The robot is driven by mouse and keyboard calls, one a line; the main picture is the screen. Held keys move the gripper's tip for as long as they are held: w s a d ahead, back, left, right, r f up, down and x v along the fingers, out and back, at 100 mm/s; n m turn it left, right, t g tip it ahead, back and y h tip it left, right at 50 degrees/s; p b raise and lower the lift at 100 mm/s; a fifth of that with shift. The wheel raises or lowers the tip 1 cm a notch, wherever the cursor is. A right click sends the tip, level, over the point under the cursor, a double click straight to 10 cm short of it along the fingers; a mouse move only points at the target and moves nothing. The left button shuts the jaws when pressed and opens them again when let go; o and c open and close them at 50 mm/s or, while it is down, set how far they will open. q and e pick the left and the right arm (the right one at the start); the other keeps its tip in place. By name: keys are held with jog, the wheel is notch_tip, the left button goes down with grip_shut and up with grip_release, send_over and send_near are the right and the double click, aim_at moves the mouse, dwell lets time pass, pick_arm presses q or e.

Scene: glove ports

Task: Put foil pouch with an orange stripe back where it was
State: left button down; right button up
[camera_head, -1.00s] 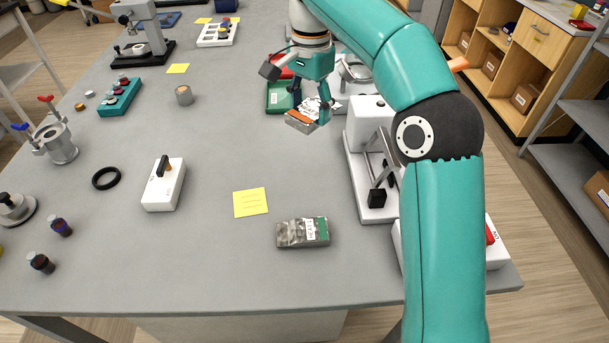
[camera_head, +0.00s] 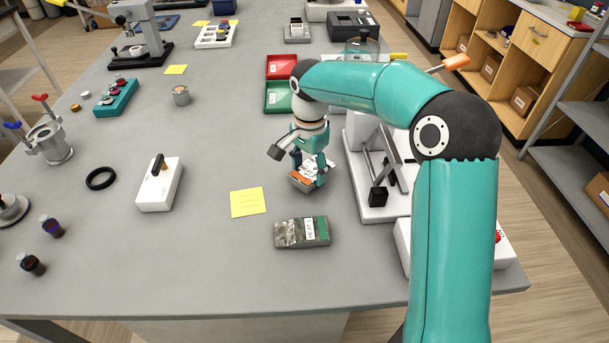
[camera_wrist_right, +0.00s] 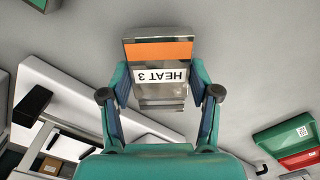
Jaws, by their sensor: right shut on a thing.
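The foil pouch with an orange stripe (camera_head: 303,182) is in my right gripper (camera_head: 309,172), above the grey table and left of the white press-like device. In the right wrist view the pouch (camera_wrist_right: 158,62) shows its orange stripe and a white label reading "HEAT 3". The fingers of my right gripper (camera_wrist_right: 160,92) are shut on its two sides. A second foil pouch, with a green stripe (camera_head: 290,233), lies flat on the table nearer the front. My left gripper is not in view.
A yellow note (camera_head: 248,202) lies left of the held pouch. A white device with a lever (camera_head: 368,212) stands close on the right. A red and green open case (camera_head: 278,97) is behind.

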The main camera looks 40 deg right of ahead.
aim_at(309, 171)
jog(key=shift+f, duration=0.85)
jog(key=shift+f, duration=0.2)
jog(key=o, duration=1.3)
jog(key=shift+r, duration=0.1)
notch_tip(309, 171, up, 12)
jog(key=shift+r+p, duration=0.1)
jog(key=shift+p, duration=0.4)
